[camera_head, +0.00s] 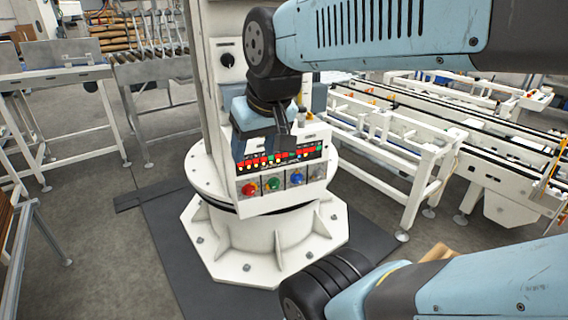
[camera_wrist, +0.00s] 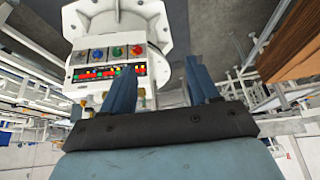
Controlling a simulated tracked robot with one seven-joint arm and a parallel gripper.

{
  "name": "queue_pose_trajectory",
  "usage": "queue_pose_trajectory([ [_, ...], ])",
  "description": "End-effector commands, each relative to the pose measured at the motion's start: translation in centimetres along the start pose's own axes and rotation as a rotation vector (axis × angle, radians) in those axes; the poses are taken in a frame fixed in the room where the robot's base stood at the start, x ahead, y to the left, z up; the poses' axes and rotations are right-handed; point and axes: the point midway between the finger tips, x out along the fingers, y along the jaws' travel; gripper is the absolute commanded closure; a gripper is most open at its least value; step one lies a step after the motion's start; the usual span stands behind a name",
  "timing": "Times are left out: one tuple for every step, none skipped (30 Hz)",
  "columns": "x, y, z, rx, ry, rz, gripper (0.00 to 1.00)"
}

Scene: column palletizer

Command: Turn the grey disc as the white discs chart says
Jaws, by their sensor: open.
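The grey disc (camera_head: 297,178) is the third or fourth in a row on the white control box's lower face, at the right end beside the blue disc; its pointer is too small to read. In the wrist view, where the box appears upside down, the grey disc (camera_wrist: 80,57) is at the left end. A dark chart strip (camera_wrist: 110,72) with rows of small coloured marks runs beside the discs. I cannot make out white discs on it. My gripper (camera_wrist: 160,78) is open and empty, its blue fingers apart. In the head view my gripper (camera_head: 283,125) hangs before the box, partly covering the chart.
Red (camera_head: 249,187), green (camera_head: 273,184) and blue discs share the row. A black knob (camera_head: 228,60) is on the column above. The column stands on a white flanged base (camera_head: 250,245). Conveyors (camera_head: 430,130) stand at right, and a roller table (camera_head: 150,68) at left.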

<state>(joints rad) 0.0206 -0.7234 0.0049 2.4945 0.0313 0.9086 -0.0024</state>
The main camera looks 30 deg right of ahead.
Motion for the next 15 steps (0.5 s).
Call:
queue_pose_trajectory([
  [0.6, 0.0, -0.2, 0.027, -0.027, -0.008, 0.4],
  [1.0, -0.1, -0.4, 0.045, -0.045, -0.014, 0.4],
  [1.6, -0.2, -0.6, 0.073, -0.071, -0.026, 0.4],
  [2.1, -0.3, -0.8, 0.096, -0.091, -0.036, 0.4],
  [2.6, -0.3, -1.0, 0.121, -0.112, -0.046, 0.4],
  [3.3, -0.4, -1.2, 0.156, -0.14, -0.061, 0.4],
  [3.8, -0.4, -1.4, 0.182, -0.16, -0.073, 0.4],
  [4.3, -0.4, -1.6, 0.209, -0.18, -0.086, 0.4],
  [4.9, -0.4, -1.9, 0.244, -0.206, -0.102, 0.4],
  [5.4, -0.4, -2.1, 0.271, -0.225, -0.115, 0.4],
  [5.9, -0.4, -2.3, 0.298, -0.242, -0.127, 0.4],
  [6.6, -0.3, -2.6, 0.335, -0.266, -0.145, 0.4],
  [7.1, -0.3, -2.8, 0.362, -0.285, -0.159, 0.4],
  [7.6, -0.2, -3.0, 0.391, -0.302, -0.173, 0.4],
  [8.3, -0.1, -3.3, 0.429, -0.324, -0.193, 0.4],
])
